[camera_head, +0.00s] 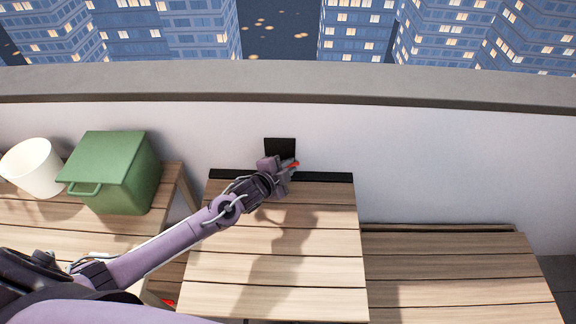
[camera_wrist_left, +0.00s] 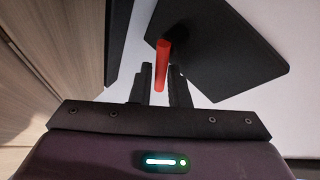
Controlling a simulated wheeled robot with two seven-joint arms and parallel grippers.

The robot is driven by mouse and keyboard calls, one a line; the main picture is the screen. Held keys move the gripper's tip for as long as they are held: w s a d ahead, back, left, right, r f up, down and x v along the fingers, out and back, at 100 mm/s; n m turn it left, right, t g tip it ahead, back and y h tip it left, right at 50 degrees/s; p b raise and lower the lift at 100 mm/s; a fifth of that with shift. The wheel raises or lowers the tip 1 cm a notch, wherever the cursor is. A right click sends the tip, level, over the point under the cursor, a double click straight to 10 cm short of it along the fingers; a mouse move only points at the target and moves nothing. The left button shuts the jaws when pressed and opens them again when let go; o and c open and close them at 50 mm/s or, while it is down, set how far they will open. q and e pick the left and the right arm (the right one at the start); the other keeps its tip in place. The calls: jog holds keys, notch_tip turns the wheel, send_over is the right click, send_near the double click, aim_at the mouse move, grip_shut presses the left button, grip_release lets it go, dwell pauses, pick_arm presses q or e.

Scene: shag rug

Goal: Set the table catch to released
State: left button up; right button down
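The table catch has a dark square plate (camera_head: 280,148) on the white wall behind the slatted fold-down table (camera_head: 310,245). Its red lever (camera_head: 292,164) sticks out at the plate's lower right. In the left wrist view the red lever (camera_wrist_left: 162,66) comes out from the dark plate (camera_wrist_left: 225,50) and its free end lies between my fingers. My left gripper (camera_head: 286,170) is at the lever, with its fingers (camera_wrist_left: 162,82) close in on both sides of it. The table top lies level, its black rear strip (camera_head: 325,177) along the wall. My right gripper is not in view.
A green lidded box (camera_head: 112,165) and a white pot (camera_head: 35,166) stand on a wooden bench at the left. A lower slatted bench (camera_head: 450,265) is at the right. The table top is bare. A small red thing (camera_head: 168,302) shows below the table's left edge.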

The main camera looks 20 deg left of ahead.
pick_arm(q)
jog(key=shift+s, duration=0.1)
jog(key=v, duration=0.7)
jog(key=shift+s+a+r, duration=0.1)
jog(key=shift+s, duration=0.2)
dwell(0.5)
